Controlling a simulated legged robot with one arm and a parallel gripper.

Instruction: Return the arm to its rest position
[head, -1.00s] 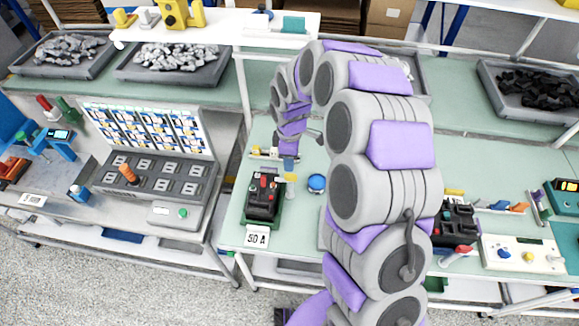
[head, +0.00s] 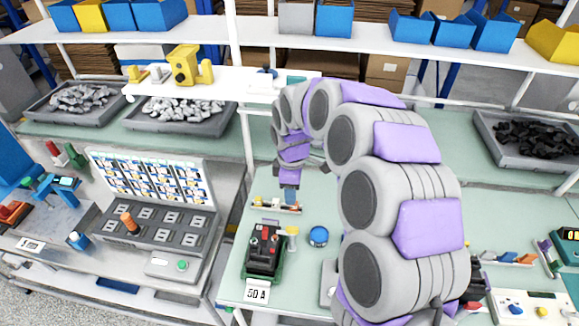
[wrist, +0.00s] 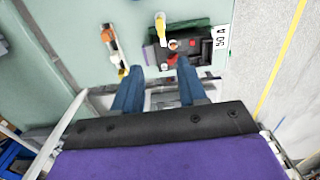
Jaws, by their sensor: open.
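My arm arches over the right part of the bench in the head view, and my gripper (head: 289,196) hangs down behind the black breaker unit. In the wrist view the two blue fingers of my gripper (wrist: 160,85) are apart with nothing between them. The breaker (head: 265,247) has a red part on top, sits in a green holder, and carries a "50 A" label (head: 257,291) in front. It also shows beyond the fingertips in the wrist view (wrist: 190,58). I cannot tell the exact height of the fingers over the bench.
A yellow-topped post (head: 292,236) and a blue round knob (head: 319,236) stand right of the breaker. A grey panel with an orange handle (head: 129,222) is at left. A white shelf (head: 225,84) and a long upper shelf (head: 380,42) cross behind the arm. Green bench surface (head: 312,207) is partly clear.

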